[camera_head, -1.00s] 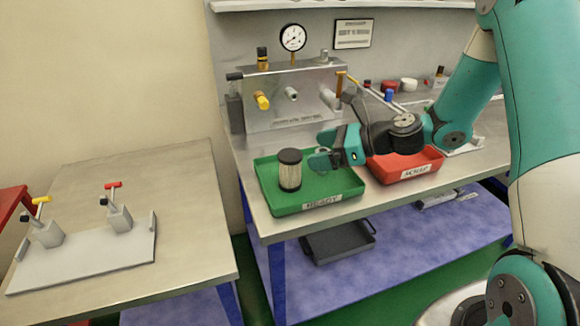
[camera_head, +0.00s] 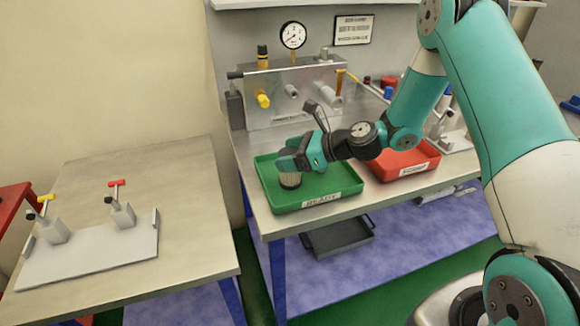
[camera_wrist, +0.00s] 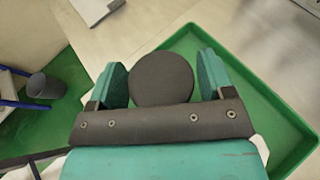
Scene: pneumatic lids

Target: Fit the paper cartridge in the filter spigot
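The paper cartridge (camera_head: 290,181), a short pleated tan cylinder with dark end caps, stands upright in the green READY tray (camera_head: 325,200). In the wrist view its round dark cap (camera_wrist: 161,78) lies between the two teal fingers. My gripper (camera_head: 288,160) is at the cartridge's top and hides part of it. In the wrist view my gripper (camera_wrist: 160,72) is open, with a narrow gap on each side of the cap. The grey test block (camera_head: 290,112) behind the tray carries several spigots, including a small grey one (camera_head: 291,91); I cannot tell which is the filter spigot.
A red tray (camera_head: 405,160) stands right of the green tray, under my arm. A pressure gauge (camera_head: 293,35) sits above the block. The left table (camera_head: 180,200) holds a plate with two valves (camera_head: 122,213); its right side is clear. A dark tray (camera_head: 340,237) lies on the lower shelf.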

